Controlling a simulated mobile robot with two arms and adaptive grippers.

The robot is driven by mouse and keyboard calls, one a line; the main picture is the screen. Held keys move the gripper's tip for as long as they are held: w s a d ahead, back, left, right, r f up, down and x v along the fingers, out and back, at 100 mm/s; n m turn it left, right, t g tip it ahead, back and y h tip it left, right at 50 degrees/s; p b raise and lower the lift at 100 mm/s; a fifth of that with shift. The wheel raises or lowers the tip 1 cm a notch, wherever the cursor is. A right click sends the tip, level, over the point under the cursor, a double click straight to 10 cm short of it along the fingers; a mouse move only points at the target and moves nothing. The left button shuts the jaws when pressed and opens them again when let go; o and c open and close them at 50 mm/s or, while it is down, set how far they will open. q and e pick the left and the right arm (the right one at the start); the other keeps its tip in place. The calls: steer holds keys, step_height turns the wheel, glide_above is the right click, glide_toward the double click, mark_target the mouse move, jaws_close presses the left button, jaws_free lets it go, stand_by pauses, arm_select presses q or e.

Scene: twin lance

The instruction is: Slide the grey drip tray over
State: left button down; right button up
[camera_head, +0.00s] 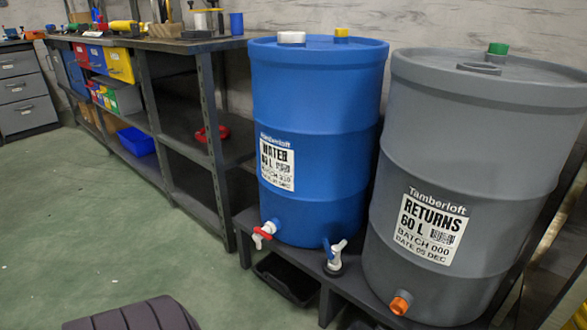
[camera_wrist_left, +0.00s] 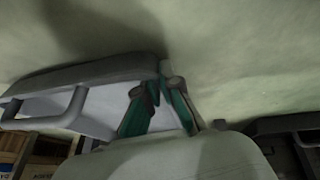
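In the left wrist view, my left gripper (camera_wrist_left: 160,86) has its two green-and-dark fingers at a dark grey rimmed object (camera_wrist_left: 85,77) with a bar handle on its left. This may be the grey drip tray. The fingertips meet the right end of its rim, but I cannot tell whether they pinch it. In the head view, a dark shallow tray (camera_head: 287,280) sits low under the stand, below the blue drum (camera_head: 315,120) and its taps. The dark tray is partly hidden by the stand. Neither gripper shows in the head view.
A grey drum (camera_head: 470,160) stands right of the blue one on a low dark stand (camera_head: 328,290). A red-levered tap (camera_head: 265,232) and a white tap (camera_head: 335,255) stick out forward. A workbench (camera_head: 190,42) is at left. Green floor (camera_head: 120,220) is open.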

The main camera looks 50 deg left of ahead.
arm_select(q)
steer(key=c, duration=1.2)
jaws_free()
steer(key=shift+c, duration=0.2)
steer(key=shift+r, duration=0.1)
steer(key=v, duration=1.1)
steer(key=shift+s+r, duration=0.15)
steer(key=shift+r, duration=0.25)
